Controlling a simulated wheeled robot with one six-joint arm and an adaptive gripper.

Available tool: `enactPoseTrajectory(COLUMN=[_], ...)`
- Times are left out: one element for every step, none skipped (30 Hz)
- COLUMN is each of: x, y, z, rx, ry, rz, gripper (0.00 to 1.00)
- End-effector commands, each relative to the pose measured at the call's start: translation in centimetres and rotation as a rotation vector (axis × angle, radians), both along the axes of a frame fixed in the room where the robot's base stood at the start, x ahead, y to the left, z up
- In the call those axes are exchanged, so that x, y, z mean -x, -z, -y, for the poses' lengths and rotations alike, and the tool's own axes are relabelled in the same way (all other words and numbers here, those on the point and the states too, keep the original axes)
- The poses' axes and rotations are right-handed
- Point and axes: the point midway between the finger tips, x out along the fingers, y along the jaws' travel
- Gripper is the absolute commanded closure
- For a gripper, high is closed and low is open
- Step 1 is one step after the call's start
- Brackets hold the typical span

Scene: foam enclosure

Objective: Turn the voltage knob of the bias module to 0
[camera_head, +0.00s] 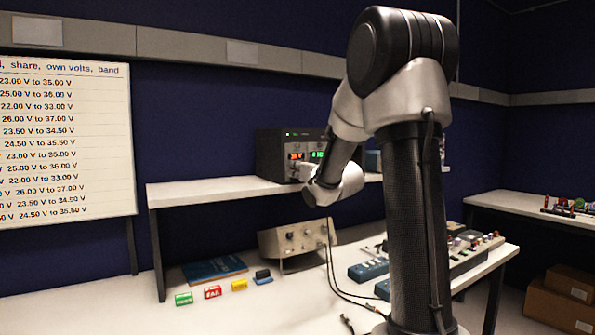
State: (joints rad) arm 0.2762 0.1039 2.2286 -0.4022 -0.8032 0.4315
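A dark box instrument (270,152) stands on the back shelf, with a lit red display (296,156) and a green display (317,155). It looks like the bias module, but no label is readable. The red digits are too small to read surely. My arm reaches toward its front, and my gripper (300,173) is at or very near the lower front panel, below the red display. The fingers are too small and partly covered by my wrist, so their opening and any contact do not show. The voltage knob cannot be made out; the gripper area covers that part.
A beige box with knobs (296,241) sits on the lower bench below the shelf (215,191). Coloured blocks (212,292) and a blue booklet (213,270) lie left of it. Blue modules (368,270) and cables lie near my arm. A voltage list board (65,140) hangs left.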

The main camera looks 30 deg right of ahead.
Motion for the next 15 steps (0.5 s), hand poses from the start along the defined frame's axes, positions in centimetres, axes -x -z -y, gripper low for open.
enactPoseTrajectory(x=[0.01,0.01,0.01,0.01,0.01,0.00,0.00,0.00,0.00,0.00,0.00,0.00,0.01,0.00,0.00], y=[0.00,0.00,0.00,0.00,0.01,0.00,0.00,0.00,0.00,0.00,0.00,-0.01,-0.01,-0.01,-0.01], z=[0.01,0.01,0.01,0.02,0.02,0.03,0.03,0.03,0.04,0.04,0.04,0.04,0.04,0.04,0.04], rx=[0.001,0.007,0.024,0.046,0.073,0.115,0.146,0.176,0.210,0.233,0.250,0.267,0.275,0.280,0.282], ry=[0.000,0.000,0.000,0.000,0.000,-0.001,0.000,0.000,0.000,0.000,0.000,0.000,0.000,0.000,0.000], rz=[0.000,0.000,0.001,0.001,0.003,0.004,0.005,0.006,0.007,0.008,0.009,0.010,0.010,0.011,0.011], gripper=[1.00,1.00,1.00,1.00,1.00,1.00,1.00,1.00,1.00,1.00,1.00,1.00,1.00,1.00,1.00])
